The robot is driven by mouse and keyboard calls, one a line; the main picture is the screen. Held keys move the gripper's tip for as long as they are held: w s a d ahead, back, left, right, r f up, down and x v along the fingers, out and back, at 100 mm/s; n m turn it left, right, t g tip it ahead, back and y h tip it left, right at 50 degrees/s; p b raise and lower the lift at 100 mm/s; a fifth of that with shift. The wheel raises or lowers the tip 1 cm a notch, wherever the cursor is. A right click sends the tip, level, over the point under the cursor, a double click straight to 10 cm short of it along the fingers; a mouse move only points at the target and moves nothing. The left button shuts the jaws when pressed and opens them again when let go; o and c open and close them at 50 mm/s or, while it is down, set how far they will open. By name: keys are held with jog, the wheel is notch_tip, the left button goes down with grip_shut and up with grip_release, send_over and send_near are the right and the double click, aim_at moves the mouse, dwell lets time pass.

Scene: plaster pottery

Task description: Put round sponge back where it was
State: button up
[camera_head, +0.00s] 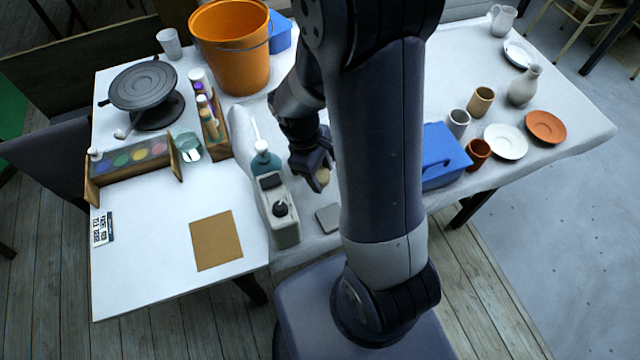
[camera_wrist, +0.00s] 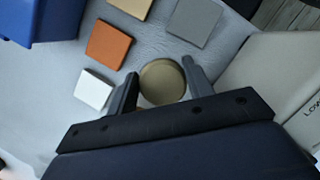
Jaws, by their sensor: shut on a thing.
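The round sponge (camera_wrist: 162,82) is a tan disc between the two fingers of my gripper (camera_wrist: 160,85) in the wrist view. My gripper is shut on it. In the head view my gripper (camera_head: 318,178) hangs over the white table, right of the grey device, and a bit of the tan sponge (camera_head: 323,176) shows at its tips. I cannot tell whether the sponge touches the table. Part of its lower edge is hidden by the gripper.
A grey tile (camera_wrist: 195,21), an orange tile (camera_wrist: 109,45) and a white tile (camera_wrist: 93,90) lie nearby. The grey device (camera_head: 284,225) stands close at left. A blue box (camera_head: 440,150) stands right. A brown board (camera_head: 216,240) lies left, with bare table around it.

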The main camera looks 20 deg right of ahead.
aim_at(321, 183)
jog(key=shift+f, duration=2.5)
jog(key=shift+f, duration=0.15)
jog(key=o, duration=0.9)
jog(key=shift+o, duration=0.2)
jog(key=shift+r, duration=0.3)
jog(key=v, duration=1.1)
jog(key=shift+w+a+r, duration=0.1)
jog(key=shift+a+r, duration=0.05)
jog(key=shift+r, duration=0.2)
jog(key=shift+f, duration=0.1)
